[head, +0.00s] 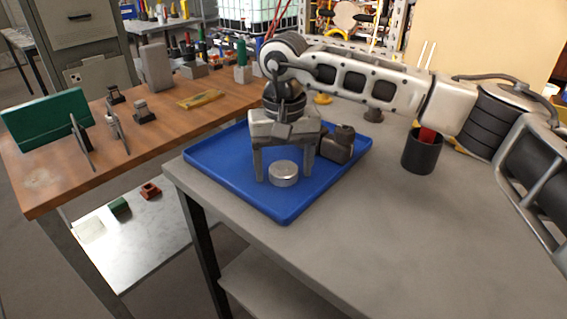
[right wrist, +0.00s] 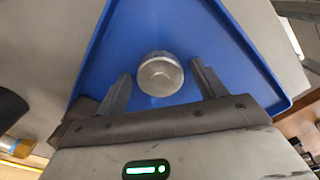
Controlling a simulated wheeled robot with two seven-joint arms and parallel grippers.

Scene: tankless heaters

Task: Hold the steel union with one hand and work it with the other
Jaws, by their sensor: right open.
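The steel union (head: 284,173) is a short, silvery round piece on the blue tray (head: 288,212). It also shows in the right wrist view (right wrist: 160,75), standing clear of the tray's walls. My right gripper (head: 285,176) points down over the tray with its two fingers spread. In the right wrist view the fingers of the right gripper (right wrist: 160,88) stand to the left and right of the union, with a gap on each side, and nothing is held. My left gripper is in neither view.
A dark metal fitting (head: 338,146) sits on the tray beside my right gripper. A dark cup (head: 422,152) stands on the grey table (head: 400,230) to the right. The table's front is clear. A wooden bench (head: 60,168) with tools stands at the left.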

